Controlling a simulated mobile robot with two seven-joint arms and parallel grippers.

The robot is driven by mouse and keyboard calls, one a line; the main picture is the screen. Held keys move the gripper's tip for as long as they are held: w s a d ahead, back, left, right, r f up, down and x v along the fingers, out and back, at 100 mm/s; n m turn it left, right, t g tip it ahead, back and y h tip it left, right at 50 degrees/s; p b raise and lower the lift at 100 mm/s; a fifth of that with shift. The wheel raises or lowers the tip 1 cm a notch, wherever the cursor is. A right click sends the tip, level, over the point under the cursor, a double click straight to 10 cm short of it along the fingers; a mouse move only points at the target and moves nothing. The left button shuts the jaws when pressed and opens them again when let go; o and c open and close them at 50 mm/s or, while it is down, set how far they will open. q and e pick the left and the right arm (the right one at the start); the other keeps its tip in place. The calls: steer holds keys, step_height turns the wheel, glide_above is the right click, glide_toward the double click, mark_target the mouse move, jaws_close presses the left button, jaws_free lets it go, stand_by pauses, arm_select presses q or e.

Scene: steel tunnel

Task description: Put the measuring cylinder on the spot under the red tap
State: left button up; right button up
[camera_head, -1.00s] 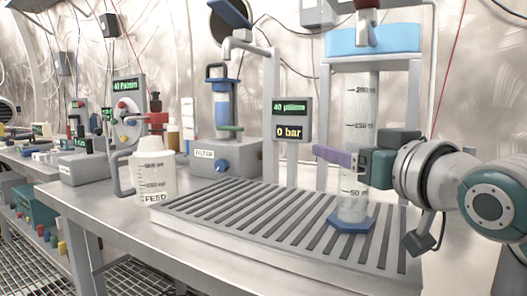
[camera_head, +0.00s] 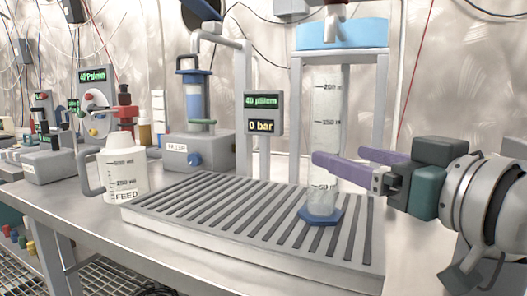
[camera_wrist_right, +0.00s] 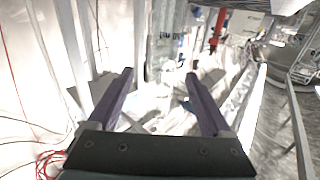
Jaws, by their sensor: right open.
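The clear measuring cylinder (camera_head: 325,105), with black graduations and a blue hexagonal foot (camera_head: 321,215), stands upright on the slatted grey rack in the head view. The tap (camera_head: 335,28), with a grey spout and a bit of red at the top edge, is above it; the cylinder appears roughly below the spout. No separate spot marking shows. My right gripper (camera_head: 338,156) comes in from the right, its purple fingers apart; the nearer finger crosses in front of the cylinder's lower half. The open fingers also show in the right wrist view (camera_wrist_right: 158,85). My left gripper is out of view.
The slatted rack (camera_head: 200,212) lies on the steel bench. A white FEED jug (camera_head: 122,170) stands left of it. The filter unit (camera_head: 197,147) and a gauge post (camera_head: 264,113) stand behind. A blue-topped stand (camera_head: 381,100) frames the cylinder.

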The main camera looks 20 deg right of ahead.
steer(key=s, duration=0.3)
steer(key=shift+s, duration=0.15)
